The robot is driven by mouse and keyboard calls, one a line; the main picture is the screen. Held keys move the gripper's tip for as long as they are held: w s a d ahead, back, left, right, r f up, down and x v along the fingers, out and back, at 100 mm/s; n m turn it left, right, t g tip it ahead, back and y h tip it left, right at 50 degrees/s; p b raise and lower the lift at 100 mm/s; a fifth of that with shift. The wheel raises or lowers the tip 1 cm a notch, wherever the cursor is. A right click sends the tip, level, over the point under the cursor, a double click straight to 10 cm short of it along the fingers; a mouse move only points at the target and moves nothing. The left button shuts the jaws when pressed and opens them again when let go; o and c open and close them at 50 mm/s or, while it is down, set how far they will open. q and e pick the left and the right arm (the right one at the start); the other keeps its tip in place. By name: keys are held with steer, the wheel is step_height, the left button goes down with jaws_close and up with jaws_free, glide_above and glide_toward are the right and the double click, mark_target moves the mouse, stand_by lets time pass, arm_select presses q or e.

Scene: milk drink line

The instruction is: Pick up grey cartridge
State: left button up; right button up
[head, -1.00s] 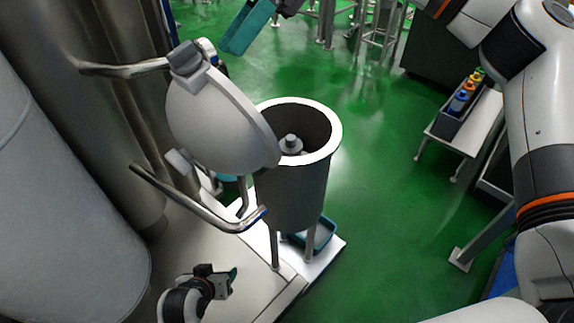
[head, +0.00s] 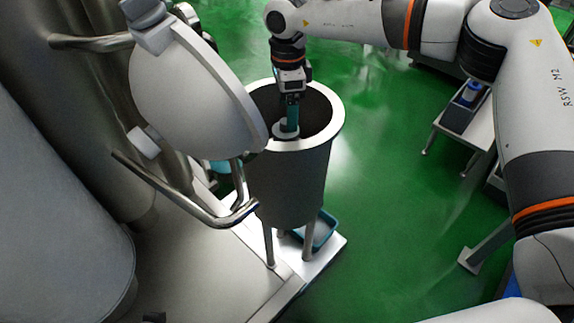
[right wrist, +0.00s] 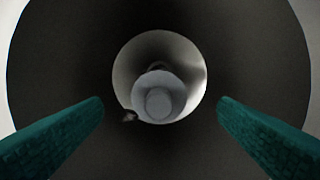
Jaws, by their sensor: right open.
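The grey cartridge (right wrist: 158,97) is inside the tall grey vessel (head: 290,185). In the right wrist view it is seen from above, with a round knob on top. In the head view only its light grey top (head: 281,136) shows; the vessel wall and my gripper hide the rest. My right gripper (head: 291,122) points down into the vessel's mouth. Its teal fingers are spread wide on either side of the cartridge in the right wrist view (right wrist: 160,108), with nothing between the tips. Only a small dark part near my left wrist shows at the bottom edge; its fingers are out of frame.
The vessel's round lid (head: 190,95) stands tilted open at its left. A bent steel handle (head: 185,198) juts out in front. The vessel's pale rim (head: 336,110) surrounds my gripper. A low table (head: 478,132) stands on the right; green floor between is clear.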

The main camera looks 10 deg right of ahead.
mark_target(286, 131)
step_height(286, 131, down, 3)
steer(key=shift+r, duration=0.15)
steer(key=f, duration=0.2)
steer(key=f+b, duration=0.1)
steer(key=f, duration=0.2)
steer(key=shift+w+a, duration=0.1)
steer(key=shift+a, duration=0.1)
arm_select(q)
steer(key=v, duration=0.4)
steer(key=shift+a, duration=0.1)
arm_select(e)
steer(key=shift+r, duration=0.1)
steer(key=c, duration=1.2)
